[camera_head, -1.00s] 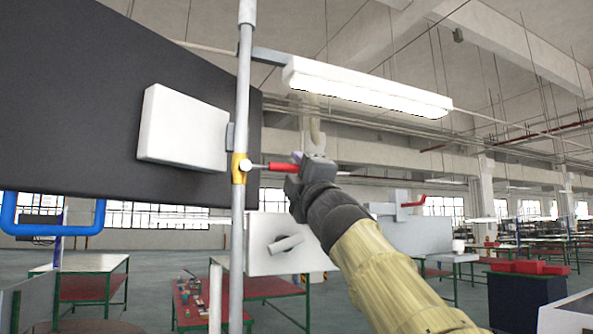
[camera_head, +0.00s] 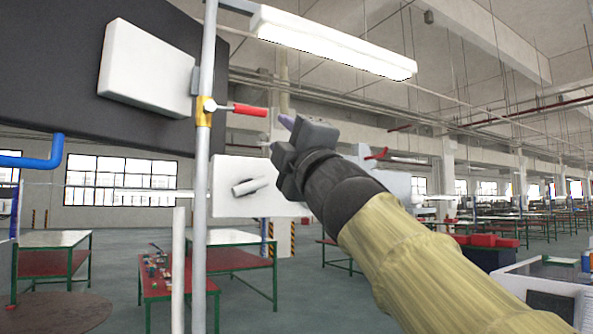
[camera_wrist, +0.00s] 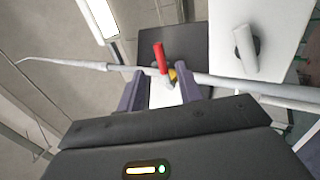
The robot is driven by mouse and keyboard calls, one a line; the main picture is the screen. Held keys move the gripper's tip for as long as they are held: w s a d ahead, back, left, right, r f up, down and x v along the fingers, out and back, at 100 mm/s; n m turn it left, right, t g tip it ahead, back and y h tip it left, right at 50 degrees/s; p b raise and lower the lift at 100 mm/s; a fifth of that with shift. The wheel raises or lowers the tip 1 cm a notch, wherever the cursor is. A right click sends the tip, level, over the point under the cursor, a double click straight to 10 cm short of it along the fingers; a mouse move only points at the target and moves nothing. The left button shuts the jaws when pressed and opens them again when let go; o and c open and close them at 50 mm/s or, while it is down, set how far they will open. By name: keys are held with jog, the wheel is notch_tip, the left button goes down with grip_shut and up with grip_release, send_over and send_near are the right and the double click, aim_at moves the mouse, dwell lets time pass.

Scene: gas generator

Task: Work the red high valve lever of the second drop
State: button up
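A red valve lever (camera_head: 250,110) sticks out to the right, nearly level, from a brass valve (camera_head: 204,111) on a grey vertical pipe (camera_head: 202,180). The lever also shows in the wrist view (camera_wrist: 160,58), with a yellow bit of the valve (camera_wrist: 172,75) beside it. My gripper (camera_head: 285,124) is to the right of the lever's free end and a little lower, with a visible gap in the head view. In the wrist view my gripper (camera_wrist: 160,82) has its two purple fingers apart, the lever showing between and beyond them. Nothing is held. I cannot tell which drop this is.
A white box (camera_head: 148,70) and a lit lamp (camera_head: 335,42) flank the pipe high up. A white panel with a grey handle (camera_head: 252,186) hangs lower behind. Another red lever (camera_head: 377,154) is farther right. Green-framed tables (camera_head: 50,265) stand below.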

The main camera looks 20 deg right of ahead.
jog(key=b+v, duration=0.1)
jog(key=v, duration=0.4)
jog(key=shift+s+d+f, duration=0.1)
jog(key=shift+s+f, duration=0.05)
jog(key=shift+s, duration=0.1)
jog(key=shift+w, duration=0.15)
